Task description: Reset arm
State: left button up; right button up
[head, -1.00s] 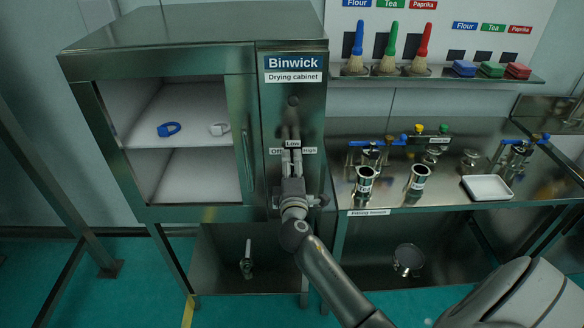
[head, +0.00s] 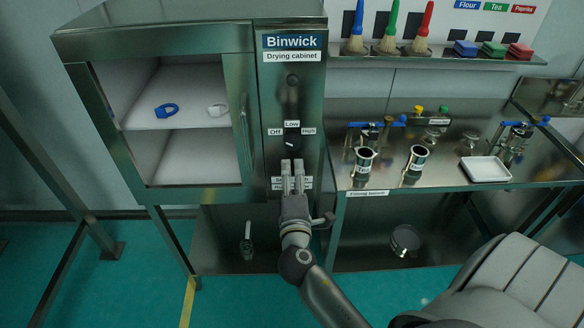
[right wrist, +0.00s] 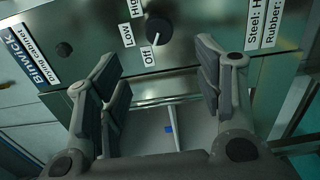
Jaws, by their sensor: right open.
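My right gripper (head: 292,178) is open and empty in front of the drying cabinet's front panel (head: 310,100). Its fingers point up, below the dark dial (head: 291,140) with Off, Low and High labels, and cover part of a lower label. In the right wrist view the two fingers (right wrist: 160,90) are spread apart with nothing between them. My left gripper is not in view.
At right, a steel bench (head: 440,172) carries metal cups, valve fittings and a white tray (head: 485,169).

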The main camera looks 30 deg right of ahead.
jog(key=shift+s+a, duration=0.1)
jog(key=shift+s, duration=0.15)
dwell(0.3)
jog(key=s+a+f+g+y+b, duration=0.1)
jog(key=s+a+f+g+y, duration=0.15)
jog(key=f, duration=0.95)
jog(key=s+a+f+m+g+y, duration=0.1)
jog(key=s+a+f+g+y, duration=0.15)
jog(key=f, duration=0.95)
jog(key=s+a+f+g+y+b, duration=0.1)
jog(key=s+a+f+y, duration=0.15)
jog(key=f, duration=0.95)
jog(key=s+a+f+m+g+y+b, duration=0.1)
jog(key=s+f+m+g, duration=0.25)
jog(key=s+f, duration=1.05)
jog(key=s+f+m+g, duration=0.2)
jog(key=s+f, duration=0.3)
jog(key=s, duration=0.5)
jog(key=s+d+f+m+g+y+b, duration=0.1)
jog(key=s+f, duration=0.4)
jog(key=s, duration=0.6)
jog(key=shift+m+g, duration=0.85)
jog(key=shift+m, duration=0.1)
